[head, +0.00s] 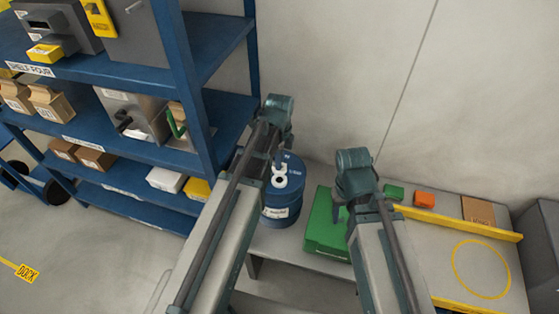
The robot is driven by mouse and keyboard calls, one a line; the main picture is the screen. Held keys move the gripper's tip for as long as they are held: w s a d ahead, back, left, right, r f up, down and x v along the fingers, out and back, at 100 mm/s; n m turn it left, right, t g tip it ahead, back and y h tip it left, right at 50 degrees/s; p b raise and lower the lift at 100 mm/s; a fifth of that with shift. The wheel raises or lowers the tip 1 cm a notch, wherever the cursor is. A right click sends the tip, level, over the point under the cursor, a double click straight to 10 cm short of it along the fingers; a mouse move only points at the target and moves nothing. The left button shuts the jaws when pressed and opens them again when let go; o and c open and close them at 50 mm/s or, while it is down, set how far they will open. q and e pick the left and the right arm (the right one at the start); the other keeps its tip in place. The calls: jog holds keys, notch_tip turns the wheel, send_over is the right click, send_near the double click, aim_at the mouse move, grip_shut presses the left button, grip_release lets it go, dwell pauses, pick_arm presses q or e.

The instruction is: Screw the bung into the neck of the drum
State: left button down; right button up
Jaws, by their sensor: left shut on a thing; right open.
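The blue drum (285,207) stands upright on a grey bench, partly hidden behind my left arm. Its white neck (280,182) shows on top as a ring with a dark opening. My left gripper (277,163) points down over the drum top. It is shut on a small white piece that looks like the bung (277,171), just behind the neck in the picture. Whether the two touch I cannot tell. My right gripper (338,212) is open over the green case, mostly hidden by its own arm.
A green case (325,229) stands right of the drum. A loaded blue shelf rack (205,140) stands left.

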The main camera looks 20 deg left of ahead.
pick_arm(q)
jog(key=shift+f+b, duration=1.25)
jog(key=shift+f, duration=0.3)
jog(key=shift+f+b, duration=1.2)
jog(key=shift+f, duration=0.05)
jog(key=c, duration=0.8)
grip_release()
jog(key=shift+r, duration=0.2)
notch_tip(320, 180, up, 14)
jog(key=p, duration=1.4)
jog(key=shift+f, duration=0.2)
